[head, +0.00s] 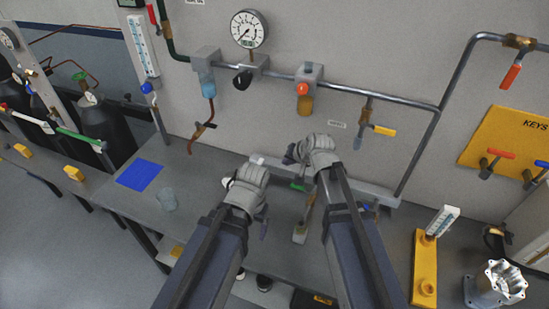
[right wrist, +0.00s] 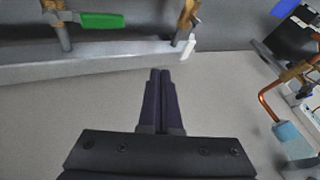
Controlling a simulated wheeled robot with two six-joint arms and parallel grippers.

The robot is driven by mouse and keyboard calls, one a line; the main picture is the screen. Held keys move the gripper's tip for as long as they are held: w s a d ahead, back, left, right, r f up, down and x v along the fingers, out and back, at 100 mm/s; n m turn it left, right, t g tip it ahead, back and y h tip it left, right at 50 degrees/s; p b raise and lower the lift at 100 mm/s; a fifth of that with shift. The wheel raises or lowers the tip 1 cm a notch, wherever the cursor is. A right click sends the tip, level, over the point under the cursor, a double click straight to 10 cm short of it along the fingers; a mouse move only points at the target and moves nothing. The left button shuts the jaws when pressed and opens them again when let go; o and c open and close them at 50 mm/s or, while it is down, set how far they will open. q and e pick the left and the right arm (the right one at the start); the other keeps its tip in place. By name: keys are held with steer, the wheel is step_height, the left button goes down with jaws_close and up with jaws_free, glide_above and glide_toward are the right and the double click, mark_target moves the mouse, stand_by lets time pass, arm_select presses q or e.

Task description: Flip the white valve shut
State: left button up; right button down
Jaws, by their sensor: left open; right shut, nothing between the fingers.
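The white valve (right wrist: 188,48) shows in the right wrist view as a short white lever by a brass body on the grey manifold rail (right wrist: 110,68). A small white end also shows in the head view (head: 257,160), between my two hands. The rest of the valve is hidden there. My right gripper (right wrist: 160,72) is shut and empty, its tips just beside the white lever and apart from it in the picture. In the head view my right gripper (head: 291,157) is over the rail. My left gripper (head: 232,183) is open, lower and left, its fingers partly hidden.
A green lever (right wrist: 101,20) sits on the same rail. A yellow-handled valve (head: 383,130) and a pipe with a gauge (head: 249,29) are on the wall above. A blue mat (head: 140,175) lies on the bench at left. A yellow block (head: 425,265) stands at right.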

arm_select(q)
steer(key=shift+s, duration=0.15)
arm_select(e)
steer(key=shift+s+r, duration=0.1)
steer(key=shift+s, duration=0.05)
arm_select(q)
step_height(320, 180, down, 9)
steer(key=b, duration=0.8)
steer(key=shift+r+b, duration=0.2)
steer(key=shift+b, duration=0.1)
steer(key=shift+r+p, duration=0.35)
arm_select(e)
steer(key=shift+w+a+f, duration=1.1)
steer(key=shift+w+f, duration=0.05)
steer(key=shift+f, duration=0.2)
steer(key=shift+w+a+f, duration=1.1)
steer(key=shift+a+f, duration=0.05)
steer(key=shift+f, duration=0.15)
steer(key=shift+w+a+f, duration=1.1)
steer(key=shift+w+f, duration=0.05)
steer(key=shift+f, duration=0.2)
